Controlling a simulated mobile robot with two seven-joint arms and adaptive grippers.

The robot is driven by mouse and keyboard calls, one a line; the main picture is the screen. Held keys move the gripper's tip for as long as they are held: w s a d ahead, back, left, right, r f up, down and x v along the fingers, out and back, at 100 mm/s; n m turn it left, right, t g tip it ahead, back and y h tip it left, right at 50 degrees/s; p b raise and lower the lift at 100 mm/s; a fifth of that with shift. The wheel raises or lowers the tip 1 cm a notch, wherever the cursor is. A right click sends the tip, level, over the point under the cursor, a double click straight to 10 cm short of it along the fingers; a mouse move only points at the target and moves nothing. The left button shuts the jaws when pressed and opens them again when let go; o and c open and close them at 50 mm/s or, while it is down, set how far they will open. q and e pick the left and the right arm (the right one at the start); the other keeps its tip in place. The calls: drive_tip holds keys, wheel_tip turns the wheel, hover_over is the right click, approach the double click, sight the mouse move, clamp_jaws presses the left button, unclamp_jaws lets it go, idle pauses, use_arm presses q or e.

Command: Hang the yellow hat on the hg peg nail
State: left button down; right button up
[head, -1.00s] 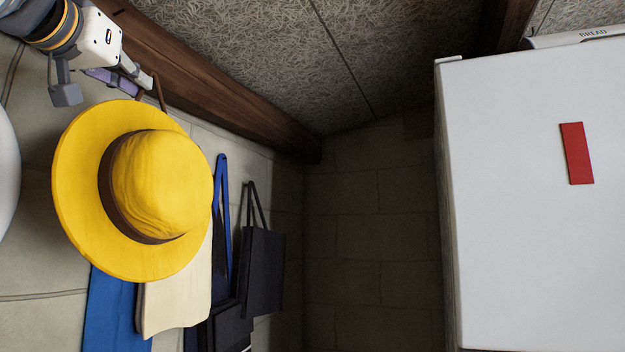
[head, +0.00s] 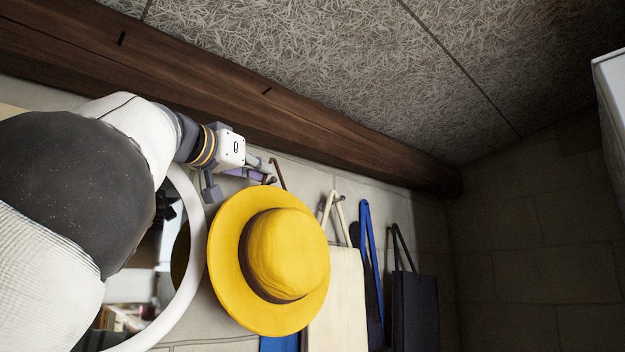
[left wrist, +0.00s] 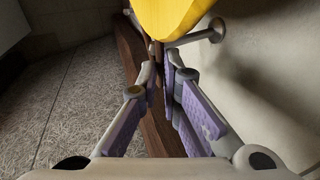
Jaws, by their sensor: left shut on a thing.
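The yellow hat (head: 283,252) has a brown band and hangs upright in front of the wall in the head view. A brown strap (head: 277,172) rises above its brim. My left gripper (head: 262,174) is above the brim and shut on this strap. In the left wrist view, the purple-padded fingers (left wrist: 166,80) close around the brown strap, with the yellow hat (left wrist: 168,14) beyond them. A metal peg (left wrist: 198,38) sticks out from the wall there, close to the strap. I cannot tell whether the strap is around the peg. My right gripper is not in view.
A cream bag (head: 338,300) hangs right of the hat, partly behind it, with a blue strap (head: 371,265) and black bag (head: 414,310) farther right. A white-framed round mirror (head: 192,262) is at left. A wooden beam (head: 200,95) runs above.

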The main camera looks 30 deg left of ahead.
use_arm(q)
drive_tip(key=shift+w+a+f, duration=0.1)
drive_tip(key=shift+w+a, duration=0.15)
drive_tip(key=shift+a, duration=0.5)
drive_tip(key=shift+w+a+f, duration=0.1)
drive_tip(key=shift+a+f, duration=0.2)
drive_tip(key=shift+f, duration=0.3)
drive_tip(key=shift+w+a+f, duration=0.1)
drive_tip(key=shift+a+f, duration=0.15)
drive_tip(key=shift+f, duration=0.35)
drive_tip(key=c, duration=1.7)
unclamp_jaws()
drive_tip(key=s, duration=0.8)
drive_tip(key=s+f, duration=0.1)
drive_tip(key=s, duration=0.3)
drive_tip(key=shift+d+f, duration=0.1)
drive_tip(key=shift+d, duration=0.15)
